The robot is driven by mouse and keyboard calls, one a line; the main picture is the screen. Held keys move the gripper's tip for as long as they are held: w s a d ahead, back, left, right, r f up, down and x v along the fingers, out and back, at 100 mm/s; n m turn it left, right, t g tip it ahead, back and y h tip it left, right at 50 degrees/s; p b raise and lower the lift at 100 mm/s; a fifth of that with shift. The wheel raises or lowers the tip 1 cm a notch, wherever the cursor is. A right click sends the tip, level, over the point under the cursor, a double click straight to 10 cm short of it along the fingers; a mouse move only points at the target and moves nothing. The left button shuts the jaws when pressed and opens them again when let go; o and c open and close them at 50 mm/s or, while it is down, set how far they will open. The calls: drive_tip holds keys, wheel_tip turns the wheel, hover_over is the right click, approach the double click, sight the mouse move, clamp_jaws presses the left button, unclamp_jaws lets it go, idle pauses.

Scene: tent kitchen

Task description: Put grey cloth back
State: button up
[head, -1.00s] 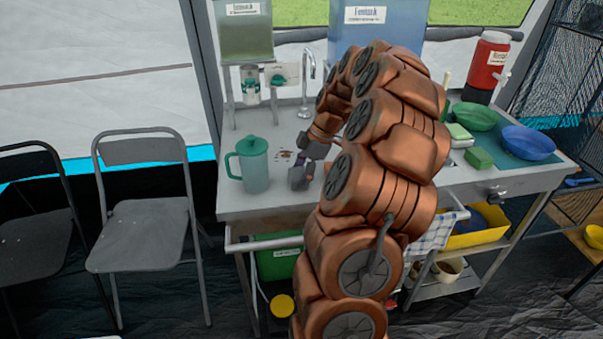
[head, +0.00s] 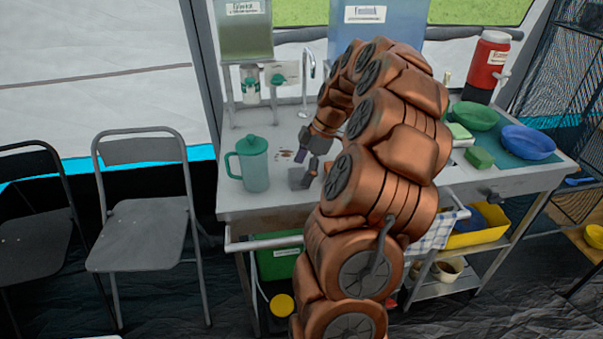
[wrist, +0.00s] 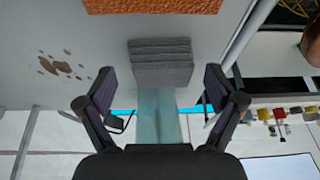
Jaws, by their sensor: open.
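The grey cloth (wrist: 161,62) looks like a thick folded block. It lies on the counter, ahead of and between my fingers in the wrist view. In the head view it shows as a small dark grey block (head: 301,179) right of the teal pitcher (head: 254,166). My gripper (wrist: 158,76) is open, with one finger on each side of the cloth's line. Whether the fingertips reach beside the cloth is hard to tell. My arm hides most of the gripper (head: 312,164) in the head view.
Brown stains (wrist: 62,67) mark the counter beside the cloth. An orange textured thing (wrist: 150,5) lies at the wrist view's top. A green sponge (head: 479,158) and a blue bowl (head: 528,143) are at right. Folding chairs (head: 142,215) stand at left.

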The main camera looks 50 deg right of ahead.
drive_tip(key=v, duration=1)
drive_tip(key=shift+r+b, duration=0.35)
drive_tip(key=shift+b, duration=0.1)
drive_tip(key=shift+d, duration=0.1)
drive_tip(key=s+a+r+m+g+p, duration=0.1)
drive_tip(key=a+r+m+p, duration=0.15)
drive_tip(key=a, duration=1.15)
drive_tip(key=s+a+r+m+g+p, duration=0.1)
drive_tip(key=a+r+g+p, duration=0.15)
drive_tip(key=a, duration=1.05)
drive_tip(key=s+a+f+m+h+p, duration=0.1)
drive_tip(key=s+a+f+m+p, duration=0.1)
drive_tip(key=s, duration=0.7)
drive_tip(key=s+a+f+m+g+h+p, duration=0.1)
drive_tip(key=s+a+m, duration=0.4)
drive_tip(key=s, duration=0.5)
drive_tip(key=shift+a+f+h+p, duration=0.45)
drive_tip(key=shift+a+h+p, duration=0.35)
drive_tip(key=shift+a+p, duration=0.45)
drive_tip(key=shift+c, duration=0.3)
